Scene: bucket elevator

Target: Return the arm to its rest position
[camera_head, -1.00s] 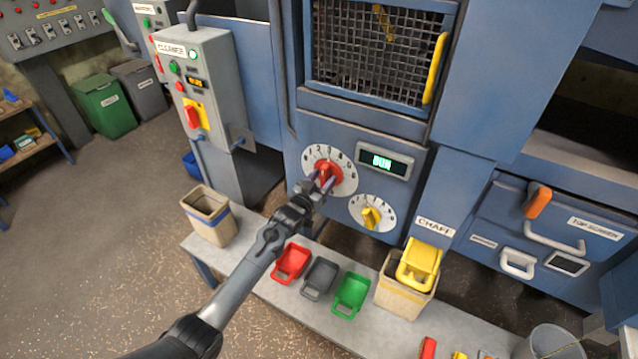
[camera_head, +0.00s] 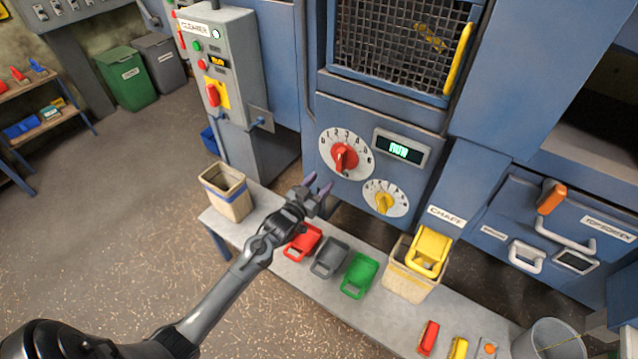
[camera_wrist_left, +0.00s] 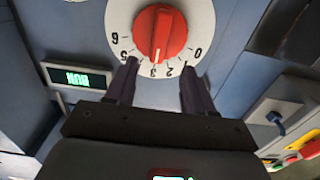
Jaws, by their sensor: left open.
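My left gripper (camera_head: 318,186) is open and empty in the head view, in front of the blue machine and above the bench. It is below and to the left of the red knob (camera_head: 344,158) on its white numbered dial, and apart from it. In the left wrist view the red knob (camera_wrist_left: 160,32) shows ahead of and between the two open fingers (camera_wrist_left: 157,88). My left arm reaches in from the lower left. My right gripper does not show.
A bench (camera_head: 335,310) below holds red (camera_head: 303,242), grey (camera_head: 330,257) and green (camera_head: 360,275) scoops. A beige bin (camera_head: 228,192) stands at its left end. A yellow scoop (camera_head: 430,250) sits in another bin (camera_head: 408,280). A smaller yellow knob (camera_head: 385,203) is right of the gripper.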

